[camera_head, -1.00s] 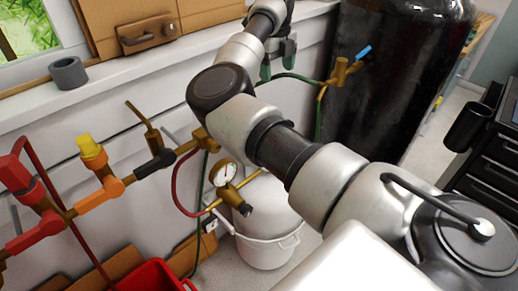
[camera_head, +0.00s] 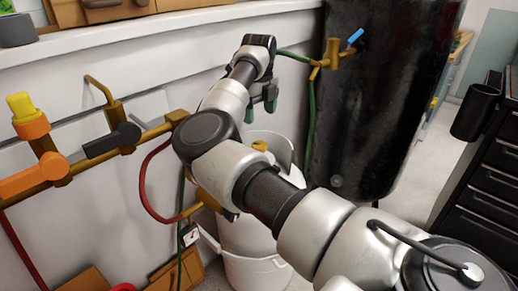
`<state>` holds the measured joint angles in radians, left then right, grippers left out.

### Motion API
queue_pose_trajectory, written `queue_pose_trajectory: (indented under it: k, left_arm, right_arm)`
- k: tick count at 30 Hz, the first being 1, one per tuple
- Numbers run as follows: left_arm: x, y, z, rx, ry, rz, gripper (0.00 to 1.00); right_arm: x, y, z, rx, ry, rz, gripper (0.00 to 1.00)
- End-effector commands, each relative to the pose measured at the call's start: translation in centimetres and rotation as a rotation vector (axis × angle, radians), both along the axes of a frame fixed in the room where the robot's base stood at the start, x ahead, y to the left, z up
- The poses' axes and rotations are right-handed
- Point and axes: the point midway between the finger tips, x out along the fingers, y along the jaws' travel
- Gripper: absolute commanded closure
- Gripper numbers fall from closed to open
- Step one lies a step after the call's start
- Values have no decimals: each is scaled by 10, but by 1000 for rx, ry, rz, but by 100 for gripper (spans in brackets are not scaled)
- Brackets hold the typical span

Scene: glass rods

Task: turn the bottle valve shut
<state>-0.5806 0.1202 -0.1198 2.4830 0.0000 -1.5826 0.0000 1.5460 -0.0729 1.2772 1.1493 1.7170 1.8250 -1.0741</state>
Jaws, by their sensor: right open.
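A white bottle (camera_head: 247,236) stands on the floor by the wall, partly hidden behind my right arm. A small yellow-brass knob (camera_head: 260,146), which looks like its valve, shows at its top beside a white collar. My right gripper (camera_head: 260,108) is open and points down, with greenish fingertips. In the picture it is just above the knob and apart from it; the distance in depth is hard to tell. Nothing is seen between its fingers. My left gripper is out of view.
A tall black tank (camera_head: 385,110) stands at the right, with a blue-handled brass valve (camera_head: 334,55) and green hose beside it. Brass pipework with orange, yellow and black handles (camera_head: 112,141) runs along the wall at left. A red hose (camera_head: 148,190) hangs near my arm. Dark drawers (camera_head: 490,160) stand far right.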

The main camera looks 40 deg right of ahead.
Motion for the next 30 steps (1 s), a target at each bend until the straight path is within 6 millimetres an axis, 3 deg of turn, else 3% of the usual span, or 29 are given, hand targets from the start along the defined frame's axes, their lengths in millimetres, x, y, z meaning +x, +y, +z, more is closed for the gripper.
queue_pose_trajectory:
  k: [8, 15, 21, 29, 30]
  left_arm:
    - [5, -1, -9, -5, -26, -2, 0]
    - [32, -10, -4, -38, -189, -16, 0]
    - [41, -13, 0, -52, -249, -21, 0]
    - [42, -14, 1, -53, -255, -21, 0]
    - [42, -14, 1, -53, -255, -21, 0]
  right_arm:
    - [-1, 0, -51, 0, 4, 0, 24]
    - [0, 0, -89, 1, 2, 0, 24]
    - [0, 0, -101, 0, 2, 0, 24]
    - [0, 0, -102, 0, 1, 0, 24]
    - [0, 0, -101, 0, 1, 0, 29]
